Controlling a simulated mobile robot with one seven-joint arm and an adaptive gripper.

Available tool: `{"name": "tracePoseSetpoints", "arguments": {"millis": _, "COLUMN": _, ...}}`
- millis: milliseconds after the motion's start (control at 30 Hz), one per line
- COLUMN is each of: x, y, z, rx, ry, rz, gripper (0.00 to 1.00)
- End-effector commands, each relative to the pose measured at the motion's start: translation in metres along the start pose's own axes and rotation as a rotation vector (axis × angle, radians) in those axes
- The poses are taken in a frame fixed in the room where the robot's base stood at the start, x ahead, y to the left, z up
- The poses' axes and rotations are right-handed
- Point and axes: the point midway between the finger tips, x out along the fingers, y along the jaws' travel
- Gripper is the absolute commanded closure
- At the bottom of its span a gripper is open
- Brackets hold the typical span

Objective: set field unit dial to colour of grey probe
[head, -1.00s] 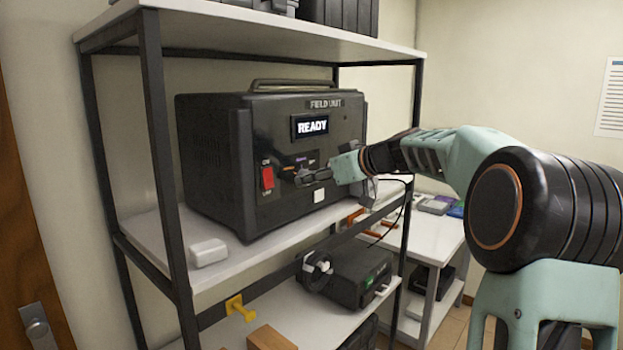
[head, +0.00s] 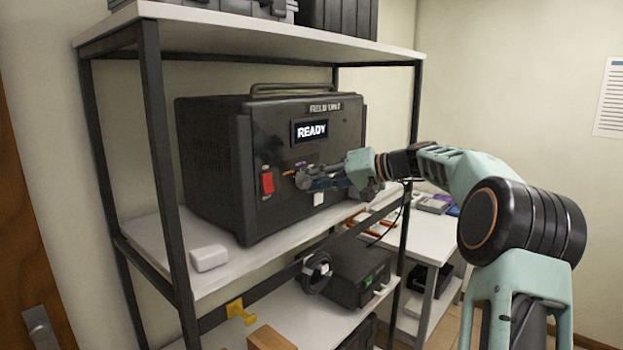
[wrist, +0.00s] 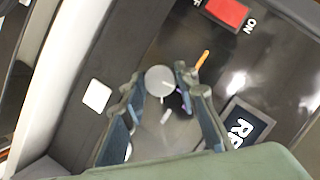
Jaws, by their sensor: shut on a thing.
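The field unit (head: 345,165) is a dark box on the middle shelf, its screen (head: 310,131) reading READY. My gripper (head: 303,180) is at the lower part of its front panel and covers most of the dial in the head view. In the wrist view, the round grey dial (wrist: 159,80) sits between the fingertips of my gripper (wrist: 163,84), which are shut on it. An orange mark (wrist: 202,60), a purple mark and whitish marks lie around the dial. Its pointer setting is not clear. I cannot identify the grey probe in these views.
A red power switch (head: 267,181) is left of the dial. A white square (wrist: 97,95) is also on the panel. A white block (head: 208,258) lies on the shelf's front edge. Shelf posts (head: 165,150) flank the unit. A white bench (head: 425,240) with small items stands to the right.

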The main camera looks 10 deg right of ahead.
Motion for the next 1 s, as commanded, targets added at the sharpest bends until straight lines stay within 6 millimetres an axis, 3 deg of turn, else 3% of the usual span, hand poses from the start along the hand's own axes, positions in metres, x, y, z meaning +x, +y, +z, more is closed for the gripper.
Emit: {"name": "tracePoseSetpoints", "arguments": {"millis": 1000, "x": 0.0002, "y": 0.0060, "z": 0.0007, "rx": 0.879, "ry": -0.048, "rz": -0.368, "gripper": 0.96}}
